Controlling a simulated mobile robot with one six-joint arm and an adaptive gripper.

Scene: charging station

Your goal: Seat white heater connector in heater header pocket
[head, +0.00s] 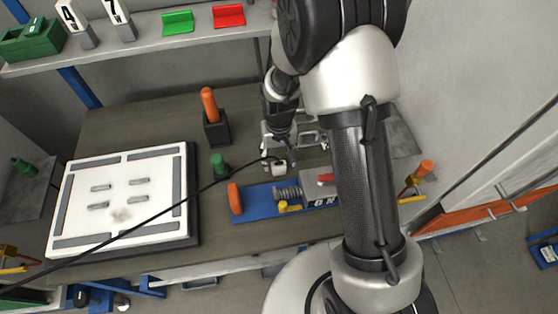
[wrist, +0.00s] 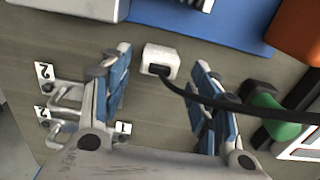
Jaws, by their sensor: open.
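The white connector (wrist: 158,55) is a small block with a dark opening. A black cable (wrist: 240,104) runs from it to the right in the wrist view. It also shows in the head view (head: 279,168), under my gripper. My gripper (wrist: 161,62) is open, with one blue-padded finger on each side of the connector and a visible gap to both. In the head view my gripper (head: 280,150) points down at the workbench. The connector seems to rest on the bench or just above it; I cannot tell which. I cannot identify the heater header pocket.
A blue board (head: 255,213) with an orange handle (head: 235,198) and a spring (head: 288,192) lies near the connector. A green cylinder (head: 218,164) and a black holder (head: 216,132) stand left. The cable crosses a white slotted panel (head: 120,170). Numbered metal parts (wrist: 68,97) lie beside one finger.

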